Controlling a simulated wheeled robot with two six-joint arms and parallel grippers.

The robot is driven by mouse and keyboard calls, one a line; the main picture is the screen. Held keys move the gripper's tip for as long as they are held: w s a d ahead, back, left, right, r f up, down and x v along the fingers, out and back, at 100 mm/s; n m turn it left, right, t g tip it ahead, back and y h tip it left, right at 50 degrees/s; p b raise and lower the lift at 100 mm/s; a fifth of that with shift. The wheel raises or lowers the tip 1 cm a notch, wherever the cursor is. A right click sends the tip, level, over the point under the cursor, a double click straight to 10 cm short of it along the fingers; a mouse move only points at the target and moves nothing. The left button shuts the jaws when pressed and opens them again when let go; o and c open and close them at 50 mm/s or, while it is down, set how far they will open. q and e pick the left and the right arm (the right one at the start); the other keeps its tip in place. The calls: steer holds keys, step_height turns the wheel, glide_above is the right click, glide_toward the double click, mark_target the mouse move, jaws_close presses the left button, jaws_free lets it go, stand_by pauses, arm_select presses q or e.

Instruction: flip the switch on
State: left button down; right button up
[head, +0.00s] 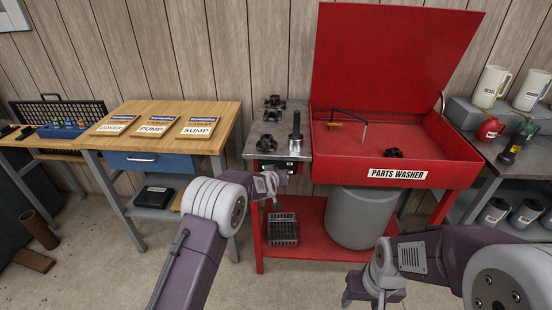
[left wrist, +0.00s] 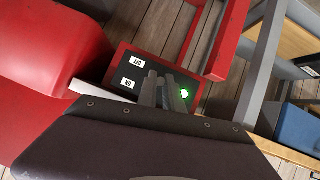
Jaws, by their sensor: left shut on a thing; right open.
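A dark switch box (left wrist: 128,72) with two small white labels and a lit green lamp (left wrist: 184,93) fills the middle of the left wrist view. In the head view the switch box (head: 289,168) sits on the front of the grey bench, partly behind my left gripper. My left gripper (head: 270,189) is at the box. Its fingers (left wrist: 166,92) are close together over the box face, beside the green lamp, shut on the switch, which they hide. My right gripper (head: 374,300) is open and empty at the bottom, away from the box.
The red parts washer (head: 398,174) with its raised lid (head: 395,55) stands right of the grey bench (head: 264,129), which holds dark metal parts. A grey drum (head: 361,215) stands beneath the washer. A wooden-topped table (head: 160,145) is at left.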

arm_select(q)
steer(key=p, duration=0.3)
steer(key=shift+r+g, duration=0.3)
steer(key=shift+r, duration=0.05)
steer(key=shift+f, duration=0.2)
arm_select(e)
step_height(320, 180, up, 5)
steer(key=shift+r, duration=0.1)
arm_select(q)
steer(key=c, duration=1.5)
jaws_free()
steer(key=v, duration=0.9)
steer(key=shift+b, duration=0.35)
arm_select(e)
steer(key=shift+f, duration=0.6)
arm_select(q)
steer(key=shift+r, duration=0.1)
